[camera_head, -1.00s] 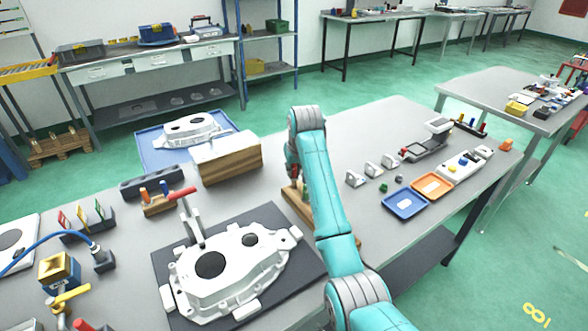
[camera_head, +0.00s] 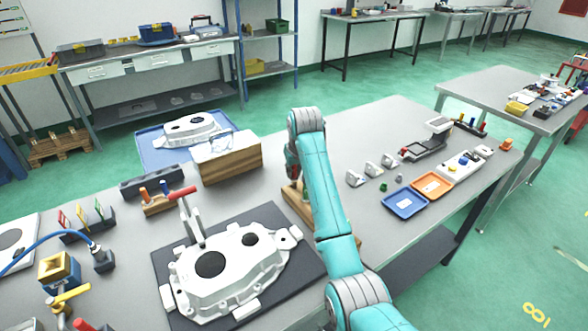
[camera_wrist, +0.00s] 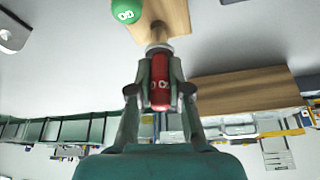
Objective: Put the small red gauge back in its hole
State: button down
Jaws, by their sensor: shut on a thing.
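The small red gauge (camera_wrist: 160,80) stands between the fingers of my gripper (camera_wrist: 159,88) in the wrist view, and the gripper is shut on it. Its pale metal end points toward a wooden block (camera_wrist: 175,14). A dark spot on the block, perhaps the hole, shows just beyond that end; I cannot tell whether the end touches or enters it.
A larger wooden block (camera_head: 228,157) stands left of my arm, by a blue tray (camera_head: 150,152). A white casting (camera_head: 225,275) lies on a dark mat in front. Blue (camera_head: 405,214) and orange trays (camera_head: 447,179) lie to the right. Bare table lies beyond my arm.

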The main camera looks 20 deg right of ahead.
aim_at(295, 175)
jog(key=shift+f, duration=1.7)
jog(key=c, duration=1)
grip_release()
jog(key=v, duration=1.2)
jog(key=shift+s, duration=0.1)
